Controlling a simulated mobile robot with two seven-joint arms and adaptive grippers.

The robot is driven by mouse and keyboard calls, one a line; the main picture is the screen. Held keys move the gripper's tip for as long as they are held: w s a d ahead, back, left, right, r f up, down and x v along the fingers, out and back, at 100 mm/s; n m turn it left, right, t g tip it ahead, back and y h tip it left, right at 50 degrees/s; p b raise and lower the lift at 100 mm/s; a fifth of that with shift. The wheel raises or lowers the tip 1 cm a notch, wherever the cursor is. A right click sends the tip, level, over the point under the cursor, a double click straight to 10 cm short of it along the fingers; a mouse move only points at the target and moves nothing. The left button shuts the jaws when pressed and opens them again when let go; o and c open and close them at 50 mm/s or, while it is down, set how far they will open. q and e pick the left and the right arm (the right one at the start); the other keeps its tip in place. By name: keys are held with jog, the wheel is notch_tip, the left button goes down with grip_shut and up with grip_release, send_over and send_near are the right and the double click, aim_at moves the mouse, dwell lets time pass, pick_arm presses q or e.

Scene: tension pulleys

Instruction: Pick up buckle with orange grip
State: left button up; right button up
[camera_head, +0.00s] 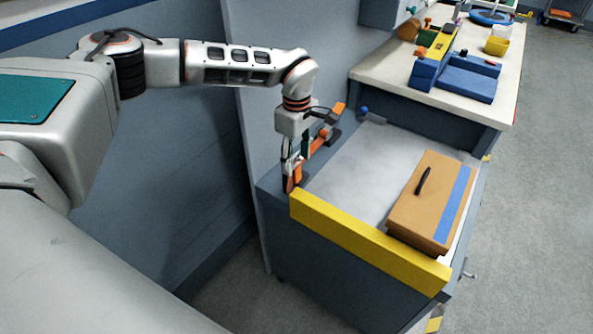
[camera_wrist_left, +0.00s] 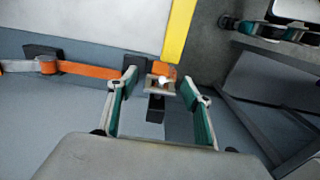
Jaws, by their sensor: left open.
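The buckle with an orange grip (camera_wrist_left: 164,72) shows in the left wrist view, with a pale plate and a dark stem below the grip. My left gripper (camera_wrist_left: 158,88) is open, with one teal-padded finger on each side of the buckle. The fingers appear apart from it. In the head view my left gripper (camera_head: 292,172) points down at the left corner of the cart, beside the yellow edge. An orange part (camera_head: 298,174) shows there, partly hidden by the fingers. My right gripper is not in view.
An orange strap (camera_wrist_left: 90,70) runs left of the buckle. The cart's yellow edge (camera_head: 365,240) lies close to the gripper. A brown box (camera_head: 432,200) with a blue stripe and black handle sits on the cart's right side. The grey cart top (camera_head: 350,175) between is mostly clear.

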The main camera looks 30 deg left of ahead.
pick_arm(q)
jog(key=c, duration=1.2)
jog(key=shift+r, duration=0.1)
jog(key=shift+c, duration=0.2)
jog(key=shift+r, duration=0.1)
jog(key=shift+r, duration=0.55)
jog(key=s+d, duration=0.3)
jog(key=d, duration=0.4)
notch_tip(320, 180, up, 14)
jog(key=shift+s+d+f, duration=0.15)
jog(key=shift+s, duration=0.05)
